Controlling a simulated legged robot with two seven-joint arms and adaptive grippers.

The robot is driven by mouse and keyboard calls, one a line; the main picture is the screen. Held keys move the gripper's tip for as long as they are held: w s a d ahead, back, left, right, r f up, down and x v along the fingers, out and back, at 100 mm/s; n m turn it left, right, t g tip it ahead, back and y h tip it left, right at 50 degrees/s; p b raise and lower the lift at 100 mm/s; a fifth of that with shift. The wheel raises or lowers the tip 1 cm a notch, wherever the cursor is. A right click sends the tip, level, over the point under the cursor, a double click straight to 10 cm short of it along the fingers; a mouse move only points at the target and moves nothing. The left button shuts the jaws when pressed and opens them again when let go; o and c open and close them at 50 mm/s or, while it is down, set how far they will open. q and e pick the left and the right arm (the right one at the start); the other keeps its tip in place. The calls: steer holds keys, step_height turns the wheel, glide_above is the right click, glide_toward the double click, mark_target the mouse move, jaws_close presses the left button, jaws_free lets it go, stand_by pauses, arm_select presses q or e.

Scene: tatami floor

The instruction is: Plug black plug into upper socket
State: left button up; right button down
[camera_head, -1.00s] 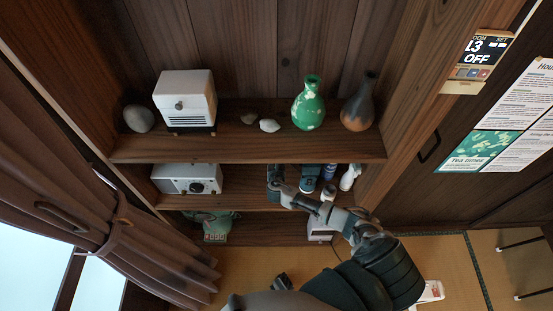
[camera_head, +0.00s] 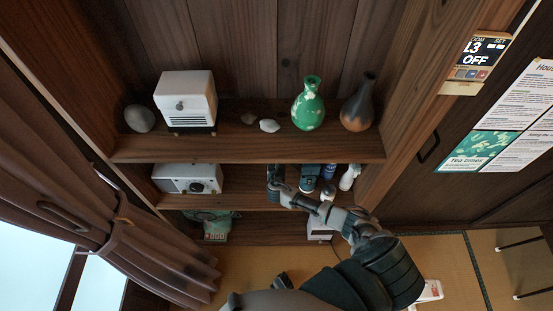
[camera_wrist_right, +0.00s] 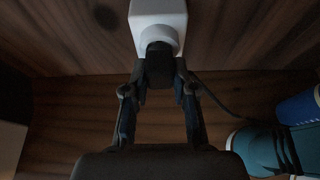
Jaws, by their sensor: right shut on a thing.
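In the right wrist view a white socket block (camera_wrist_right: 158,12) with a round white outlet is mounted at the top. The black plug (camera_wrist_right: 159,66) is against the outlet's face, with its front end hidden inside the round rim. How deep it sits I cannot tell. My right gripper (camera_wrist_right: 160,88) is shut on the plug, one finger on each side. A dark cable (camera_wrist_right: 226,106) runs off to the right. In the head view my right gripper (camera_head: 275,180) is at the middle shelf, where the plug and socket are too dark to make out. My left gripper does not show clearly.
On the middle shelf (camera_head: 240,198), a white device (camera_head: 188,179) stands left of my gripper. A blue-green container (camera_head: 309,178) and a white bottle (camera_head: 349,177) stand close on its right. The upper shelf holds a green vase (camera_head: 308,104) and a white box (camera_head: 185,100).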

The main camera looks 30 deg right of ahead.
steer(key=shift+w+d, duration=0.2)
steer(key=shift+w, duration=0.15)
stand_by(0.3)
steer(key=c, duration=0.9)
jaws_free()
steer(key=shift+o, duration=0.2)
steer(key=v, duration=1.2)
steer(key=shift+d+f, duration=0.1)
